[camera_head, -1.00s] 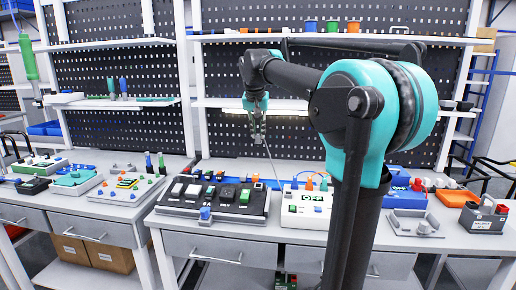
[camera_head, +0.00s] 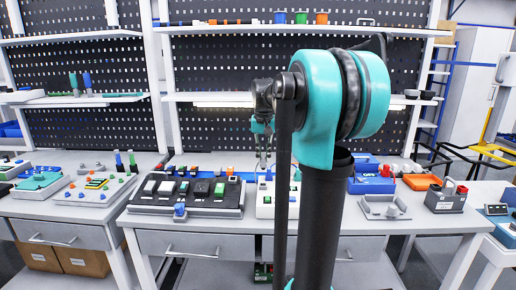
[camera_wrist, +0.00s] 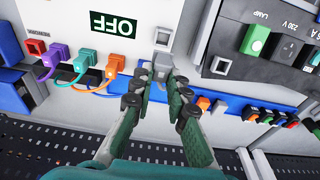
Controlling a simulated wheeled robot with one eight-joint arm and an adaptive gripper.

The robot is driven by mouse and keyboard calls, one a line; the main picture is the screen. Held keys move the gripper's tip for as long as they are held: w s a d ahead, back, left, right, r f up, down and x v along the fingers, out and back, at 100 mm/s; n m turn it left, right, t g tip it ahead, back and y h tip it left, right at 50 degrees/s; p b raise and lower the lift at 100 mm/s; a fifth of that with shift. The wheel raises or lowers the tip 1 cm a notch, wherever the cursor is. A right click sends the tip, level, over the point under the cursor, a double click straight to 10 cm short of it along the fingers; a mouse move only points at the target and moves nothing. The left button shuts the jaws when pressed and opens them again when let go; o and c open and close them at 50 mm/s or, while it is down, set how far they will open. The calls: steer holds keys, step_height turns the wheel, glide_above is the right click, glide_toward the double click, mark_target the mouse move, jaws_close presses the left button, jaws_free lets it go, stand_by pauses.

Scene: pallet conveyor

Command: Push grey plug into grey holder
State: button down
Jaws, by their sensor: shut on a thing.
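In the wrist view my gripper (camera_wrist: 160,82) is shut on a small grey plug (camera_wrist: 160,70) between its fingertips. The grey holder (camera_wrist: 163,37) appears as a small grey block on the white box, just beyond the plug. The plug is close to the holder, but I cannot tell whether they touch. In the head view my gripper (camera_head: 262,158) hangs pointing down behind my arm, over the workbench by the white box. The plug and the holder cannot be made out there.
A black switch panel (camera_head: 226,205) stands left of the white box in the head view.

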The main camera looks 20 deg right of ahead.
mark_target(263, 168)
steer(key=shift+f, duration=2.8)
steer(key=shift+f, duration=1.1)
steer(key=c, duration=1.4)
jaws_free()
